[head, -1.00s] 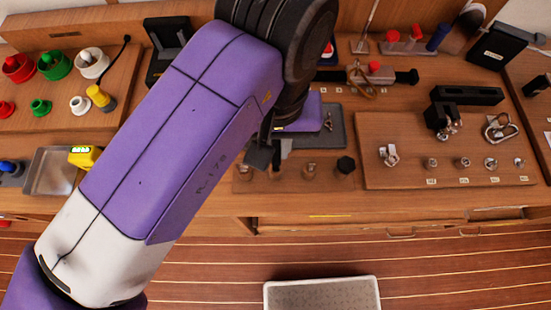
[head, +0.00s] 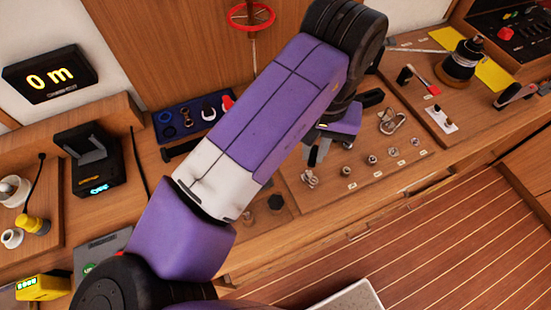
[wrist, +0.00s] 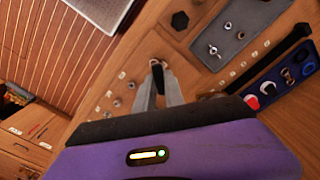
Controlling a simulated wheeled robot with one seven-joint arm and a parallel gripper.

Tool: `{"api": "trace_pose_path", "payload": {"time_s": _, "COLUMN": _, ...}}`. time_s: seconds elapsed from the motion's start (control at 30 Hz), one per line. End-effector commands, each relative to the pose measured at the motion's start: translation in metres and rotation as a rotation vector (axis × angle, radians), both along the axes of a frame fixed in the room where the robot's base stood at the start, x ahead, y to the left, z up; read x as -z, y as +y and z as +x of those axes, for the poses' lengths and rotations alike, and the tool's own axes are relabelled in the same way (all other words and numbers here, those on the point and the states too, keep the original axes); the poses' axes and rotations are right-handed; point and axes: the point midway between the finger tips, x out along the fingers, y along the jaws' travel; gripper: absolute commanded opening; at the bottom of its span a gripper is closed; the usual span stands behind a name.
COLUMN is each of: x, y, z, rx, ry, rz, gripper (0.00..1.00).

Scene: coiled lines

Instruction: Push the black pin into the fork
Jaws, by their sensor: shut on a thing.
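My gripper (wrist: 159,78) is low over the right-hand wooden board, its two grey fingers shut on a small dark thing at their tips, seemingly the black pin (wrist: 160,64). Most of the pin is hidden between the fingers. A silver forked fitting (head: 310,179), seemingly the fork, stands at the board's left end, just below my gripper (head: 314,157) in the head view. The fingers cover most of it in the wrist view. I cannot tell whether pin and fork touch.
Small metal rings (head: 372,159) stand in a row right of the fork. A black hexagonal knob (head: 275,202) stands to its left, also seen in the wrist view (wrist: 180,20). A blue tray (head: 180,118) lies behind. My arm hides much of the bench's middle.

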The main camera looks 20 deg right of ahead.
Motion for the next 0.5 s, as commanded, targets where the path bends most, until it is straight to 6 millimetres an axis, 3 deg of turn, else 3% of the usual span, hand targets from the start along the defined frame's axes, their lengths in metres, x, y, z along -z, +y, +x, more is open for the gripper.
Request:
{"api": "trace_pose_path", "payload": {"time_s": 0.07, "x": -0.004, "y": -0.01, "z": -0.002, "rx": 0.067, "ry": 0.001, "rz": -0.003, "gripper": 0.0}}
{"api": "trace_pose_path", "payload": {"time_s": 0.5, "x": 0.008, "y": -0.003, "z": -0.002, "rx": 0.142, "ry": 0.001, "rz": 0.001, "gripper": 0.0}}
